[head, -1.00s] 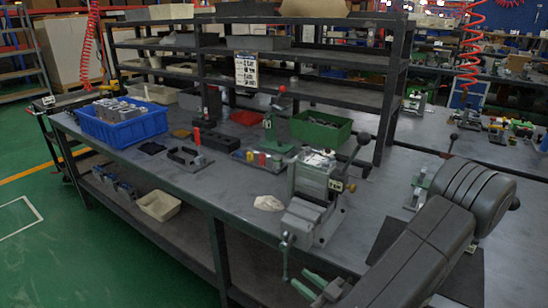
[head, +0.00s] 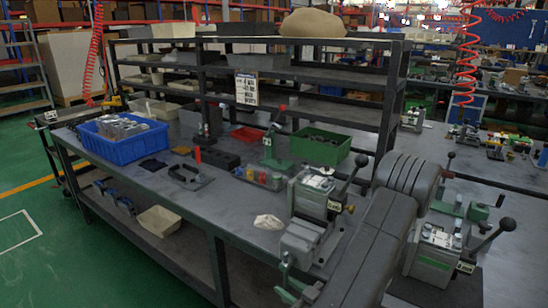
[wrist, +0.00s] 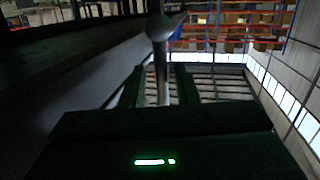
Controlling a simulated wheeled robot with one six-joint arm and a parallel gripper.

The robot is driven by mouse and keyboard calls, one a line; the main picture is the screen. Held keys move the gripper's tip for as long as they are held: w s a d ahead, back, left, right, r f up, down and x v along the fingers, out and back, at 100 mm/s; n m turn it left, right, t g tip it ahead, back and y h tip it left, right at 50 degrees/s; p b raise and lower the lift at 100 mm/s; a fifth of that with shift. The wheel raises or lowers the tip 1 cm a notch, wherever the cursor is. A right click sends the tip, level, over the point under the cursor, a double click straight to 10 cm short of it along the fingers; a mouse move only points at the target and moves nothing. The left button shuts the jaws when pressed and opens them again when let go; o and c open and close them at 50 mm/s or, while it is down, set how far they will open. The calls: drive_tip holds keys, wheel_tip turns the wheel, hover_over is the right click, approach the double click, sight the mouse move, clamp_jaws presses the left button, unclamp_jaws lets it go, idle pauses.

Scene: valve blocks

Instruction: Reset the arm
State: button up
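My gripper (head: 297,289) is low at the front edge of the workbench, partly cut off and hidden by my arm. In the wrist view its two dark green fingers (wrist: 157,72) stand apart. A grey valve block (head: 312,205) with a ball-ended lever stands just beyond my gripper in the head view. Another valve block (head: 436,255) with levers stands to the right of my arm.
The workbench (head: 235,208) holds a blue bin (head: 122,145), a green bin (head: 320,147), a black fixture (head: 188,177) and a whitish lump (head: 268,222). A shelf rack (head: 300,75) rises behind. Green floor lies open at the left.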

drive_tip(key=shift+s+d+r+n+g+h+p, duration=0.15)
drive_tip(key=shift+s+d+r+g+h+p, duration=0.35)
drive_tip(key=shift+p, duration=0.8)
drive_tip(key=shift+s+d+r+n+g+h+p, duration=0.1)
drive_tip(key=shift+s+d+n+g+h+p, duration=0.15)
drive_tip(key=shift+d+g+h+p, duration=0.7)
drive_tip(key=shift+s+d+r+n+g+h+p, duration=0.1)
drive_tip(key=shift+s+d+r+g+h+p, duration=0.25)
drive_tip(key=shift+h+p, duration=0.95)
drive_tip(key=shift+a+f+y+p, duration=0.15)
drive_tip(key=shift+y+p, duration=0.2)
drive_tip(key=shift+y, duration=0.1)
